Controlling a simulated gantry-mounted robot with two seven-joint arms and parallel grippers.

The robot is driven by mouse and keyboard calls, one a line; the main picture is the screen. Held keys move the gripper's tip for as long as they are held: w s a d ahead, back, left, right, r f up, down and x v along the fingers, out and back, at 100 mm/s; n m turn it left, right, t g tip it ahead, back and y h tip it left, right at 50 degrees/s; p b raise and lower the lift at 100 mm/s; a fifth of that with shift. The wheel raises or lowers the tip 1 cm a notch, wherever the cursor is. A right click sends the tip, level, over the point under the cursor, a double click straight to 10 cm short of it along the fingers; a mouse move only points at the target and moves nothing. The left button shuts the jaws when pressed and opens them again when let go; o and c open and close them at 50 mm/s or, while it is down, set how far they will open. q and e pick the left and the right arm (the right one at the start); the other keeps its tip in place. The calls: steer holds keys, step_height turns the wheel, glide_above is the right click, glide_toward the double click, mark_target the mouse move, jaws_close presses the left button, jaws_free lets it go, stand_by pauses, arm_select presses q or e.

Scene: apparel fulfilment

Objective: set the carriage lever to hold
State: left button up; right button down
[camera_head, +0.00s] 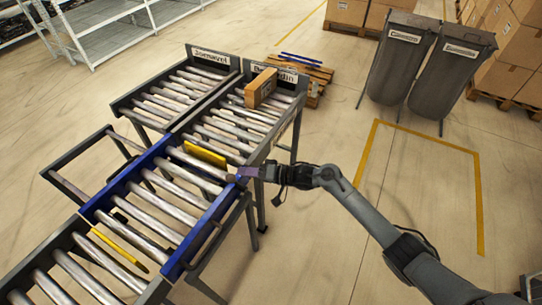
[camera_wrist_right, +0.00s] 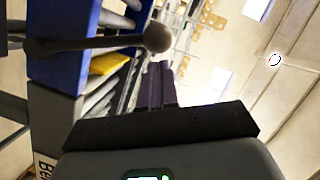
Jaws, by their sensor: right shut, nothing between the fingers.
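The carriage (camera_head: 218,212) is a blue-sided roller section in the middle of the conveyor lines. My right gripper (camera_head: 244,171) is at its right side, near the end of the blue rail. In the wrist view, the lever (camera_wrist_right: 95,43) is a dark rod ending in a round knob (camera_wrist_right: 157,37), across the blue side panel (camera_wrist_right: 62,60). My right fingers (camera_wrist_right: 158,88) are shut and empty, just below the knob in that picture; I cannot tell if they touch it. The lever is not clear in the head view. My left gripper is out of view.
Two roller lanes lie behind the carriage, with a cardboard box (camera_head: 261,88) on the right one. A yellow bar (camera_head: 205,156) crosses the carriage's far end; another yellow strip (camera_head: 120,250) is nearer. Grey bins (camera_head: 400,65) stand at back right. The floor right of the conveyor is open.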

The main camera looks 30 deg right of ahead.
steer(key=shift+s+a+f+p, duration=0.15)
steer(key=shift+s+a+p, duration=0.2)
steer(key=shift+a+p, duration=0.15)
steer(key=shift+s+a+f+p, duration=0.15)
steer(key=shift+s+a+p, duration=0.25)
steer(key=shift+a, duration=0.2)
steer(key=w+r+p+v, duration=0.1)
steer(key=v, duration=0.5)
steer(key=w+d+p+v, duration=0.1)
steer(key=p+v, duration=0.1)
steer(key=v, duration=0.4)
steer(key=shift+s+d+r, duration=0.35)
steer(key=shift+d+r, duration=0.1)
steer(key=shift+d, duration=0.05)
